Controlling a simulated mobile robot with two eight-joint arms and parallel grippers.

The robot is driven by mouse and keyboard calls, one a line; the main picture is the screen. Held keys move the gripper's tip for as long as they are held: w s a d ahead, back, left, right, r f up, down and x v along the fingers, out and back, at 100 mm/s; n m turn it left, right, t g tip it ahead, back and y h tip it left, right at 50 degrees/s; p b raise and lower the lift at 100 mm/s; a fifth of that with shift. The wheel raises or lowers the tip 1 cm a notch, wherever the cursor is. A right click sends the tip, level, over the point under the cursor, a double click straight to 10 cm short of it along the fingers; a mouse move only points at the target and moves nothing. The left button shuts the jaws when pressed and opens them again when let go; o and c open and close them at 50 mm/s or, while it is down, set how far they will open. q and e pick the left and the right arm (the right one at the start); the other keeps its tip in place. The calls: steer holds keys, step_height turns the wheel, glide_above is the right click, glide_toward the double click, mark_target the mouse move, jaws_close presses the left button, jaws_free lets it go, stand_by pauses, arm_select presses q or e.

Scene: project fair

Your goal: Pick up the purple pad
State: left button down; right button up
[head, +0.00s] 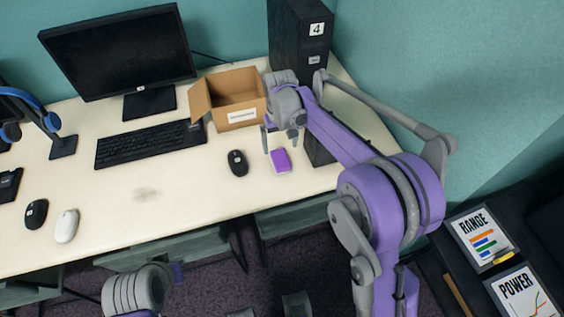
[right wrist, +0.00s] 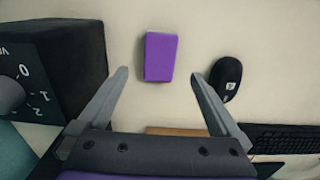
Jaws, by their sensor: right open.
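The purple pad (head: 281,160) is a small block lying on the cream desk, right of a black mouse in the head view. In the right wrist view the purple pad (right wrist: 160,57) shows whole, upper middle, just beyond and between my fingertips. My right gripper (head: 279,141) is open and empty, close to the pad's far edge in the head view. Its two grey fingers (right wrist: 159,74) are spread in the right wrist view. I cannot tell its exact height over the desk. Part of my left arm shows at the bottom left of the head view; its gripper is not clearly visible.
A black mouse (head: 237,163) lies left of the pad. A black box with a numbered dial (right wrist: 55,65) stands close on the other side. An open cardboard box (head: 237,117), a keyboard (head: 143,144) and a black tower (head: 298,40) stand behind.

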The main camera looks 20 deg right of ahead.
mark_target(281, 158)
step_height(281, 158, down, 8)
steer(key=shift+r, duration=0.1)
stand_by(0.4)
steer(key=shift+c, duration=0.2)
steer(key=c, duration=1.5)
step_height(281, 158, up, 10)
steer(key=shift+r, duration=0.1)
steer(key=o, duration=1)
steer(key=shift+c, duration=0.2)
steer(key=c, duration=0.7)
steer(key=shift+o, duration=0.2)
